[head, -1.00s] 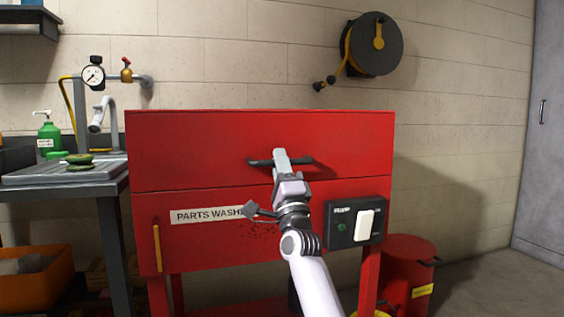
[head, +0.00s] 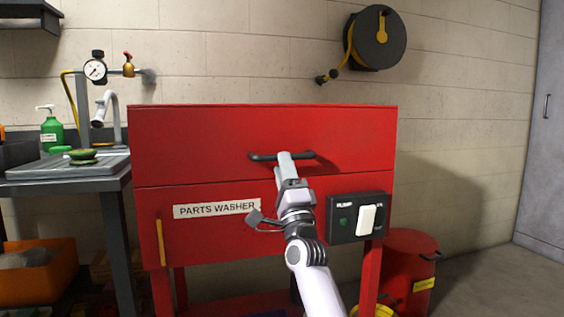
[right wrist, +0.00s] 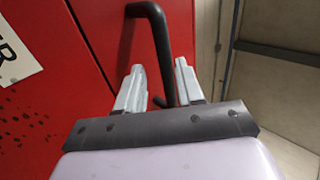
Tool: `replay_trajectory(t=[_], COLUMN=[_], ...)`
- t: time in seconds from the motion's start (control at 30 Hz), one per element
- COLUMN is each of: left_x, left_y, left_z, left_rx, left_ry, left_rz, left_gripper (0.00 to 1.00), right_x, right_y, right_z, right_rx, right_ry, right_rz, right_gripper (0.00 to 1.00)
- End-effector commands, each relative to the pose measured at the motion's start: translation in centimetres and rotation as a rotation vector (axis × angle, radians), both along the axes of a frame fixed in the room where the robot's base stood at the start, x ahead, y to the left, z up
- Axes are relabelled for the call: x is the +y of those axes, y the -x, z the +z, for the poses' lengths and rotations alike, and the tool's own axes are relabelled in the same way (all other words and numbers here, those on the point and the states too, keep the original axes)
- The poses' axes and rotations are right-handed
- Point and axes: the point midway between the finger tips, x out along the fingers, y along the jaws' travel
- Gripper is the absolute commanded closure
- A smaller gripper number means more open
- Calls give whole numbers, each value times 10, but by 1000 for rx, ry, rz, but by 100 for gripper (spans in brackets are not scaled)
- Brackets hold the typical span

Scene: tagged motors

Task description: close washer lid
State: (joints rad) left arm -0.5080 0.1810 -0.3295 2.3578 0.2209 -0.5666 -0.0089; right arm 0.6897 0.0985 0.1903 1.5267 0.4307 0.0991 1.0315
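The red parts washer (head: 220,235) stands against the wall. Its lid (head: 350,135) is the upper red panel, down over the lower body with a thin dark seam between them; I cannot tell whether any small gap is left. The dark bar handle (head: 261,157) is on the lid's front. My right gripper (head: 285,156) is at the middle of the handle. In the right wrist view its two fingers (right wrist: 160,85) are apart, with the handle (right wrist: 160,40) running between them and space showing beside it. My left gripper is not in view.
A switch box (head: 357,217) sits on the washer's front, right of my arm. A red can (head: 408,265) stands on the floor at right. A sink bench (head: 65,170) is at left. A hose reel (head: 375,40) hangs on the wall.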

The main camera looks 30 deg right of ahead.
Motion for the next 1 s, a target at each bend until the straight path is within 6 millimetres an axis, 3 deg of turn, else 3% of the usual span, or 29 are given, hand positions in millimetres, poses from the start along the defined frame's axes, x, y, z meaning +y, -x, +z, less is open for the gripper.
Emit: replay_trajectory(t=[0.4, 1.0], left_x=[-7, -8], left_y=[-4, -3], left_z=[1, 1], left_rx=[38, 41], left_ry=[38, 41], left_rz=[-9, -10], left_gripper=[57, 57], right_x=[10, 11], right_y=[31, 33], right_z=[-30, -33], right_rx=[3, 2], right_ry=[-2, -1], right_rz=[1, 1], right_gripper=[63, 63])
